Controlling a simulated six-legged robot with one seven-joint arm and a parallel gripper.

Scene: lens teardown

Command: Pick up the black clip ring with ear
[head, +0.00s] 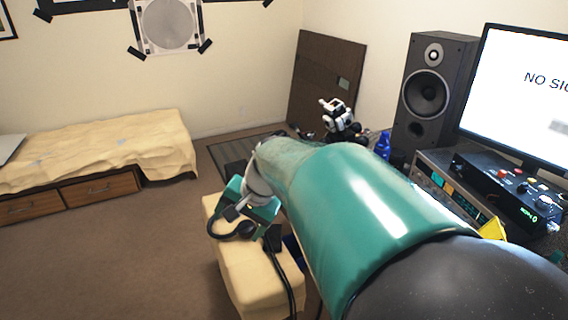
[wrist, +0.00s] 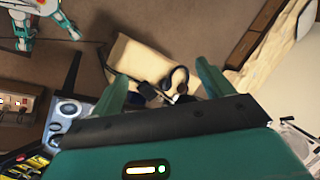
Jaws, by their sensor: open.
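My gripper (wrist: 162,76) is open in the wrist view, its two green fingers apart over a cream padded block. Between and beyond the fingers lie small dark pieces (wrist: 150,92) and a dark curved band (wrist: 181,74). They are too small and partly covered to tell which is the black clip ring with ear. Nothing is visibly held. In the head view my green hand hangs over the cream block (head: 262,275), and its fingers cannot be made out. A black curved piece shows beside the hand, but I cannot tell whether it is the ring or a cable.
A desk with a black speaker (head: 436,90), a monitor (head: 520,90) and a black control box (head: 505,190) stands at the right. A low bed with drawers (head: 100,188) is at the left. The carpet (head: 130,260) between the bed and the block is clear.

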